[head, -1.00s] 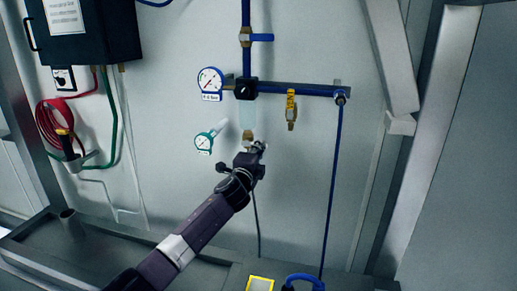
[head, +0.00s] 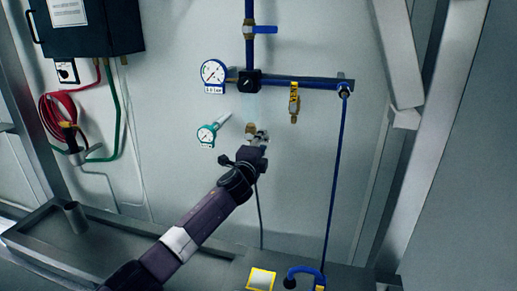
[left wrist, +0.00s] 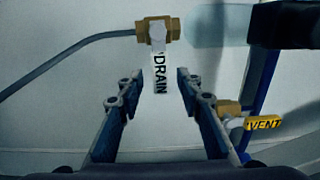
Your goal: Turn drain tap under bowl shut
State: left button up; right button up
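The drain tap shows in the left wrist view as a brass valve body (left wrist: 173,29) with a white handle marked DRAIN (left wrist: 159,72) hanging down from it. My left gripper (left wrist: 157,88) is open, with one finger on each side of the lower handle and gaps on both sides. In the head view my left gripper (head: 263,137) is at the brass drain fitting (head: 251,128) and hides part of it. The pale bowl (head: 250,106) is above the fitting, under the black regulator block (head: 249,81). My right gripper is not in view.
A brass vent tap with a yellow VENT handle (left wrist: 263,123) is just right of my left gripper. A green-rimmed gauge (head: 206,135) is to the left, a blue-rimmed gauge (head: 214,73) above it. A blue hose (head: 335,190) hangs at right.

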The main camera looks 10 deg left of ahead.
pick_arm(q)
jog(key=s, duration=1.2)
jog(key=shift+a, duration=0.2)
jog(key=shift+w, duration=0.1)
